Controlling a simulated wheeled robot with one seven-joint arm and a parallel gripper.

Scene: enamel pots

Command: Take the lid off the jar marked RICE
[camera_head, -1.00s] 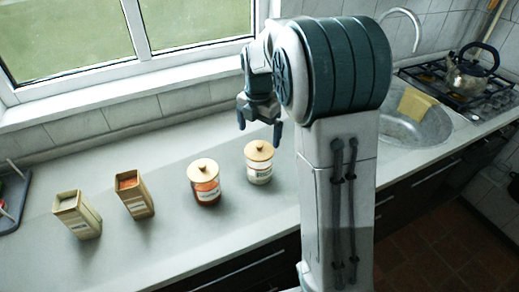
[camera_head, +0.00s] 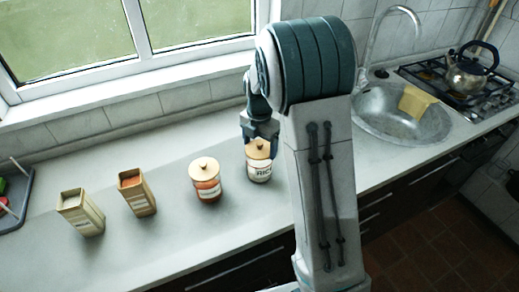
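The jar marked RICE (camera_head: 260,173) stands upright on the counter, white with dark lettering. Its round wooden lid (camera_head: 257,155) with a small knob sits on top. My gripper (camera_head: 259,142) is at the lid, pointing down, with its fingers apart on either side of the knob. It looks open, and I cannot tell whether a finger touches the lid. Part of the lid is hidden behind the gripper.
A second jar (camera_head: 208,189) with an orange band and wooden lid stands just left. Two open-topped boxes, one orange inside (camera_head: 137,194) and one pale (camera_head: 82,213), stand further left. A sink (camera_head: 400,122) and a kettle (camera_head: 468,70) are to the right. The front counter is clear.

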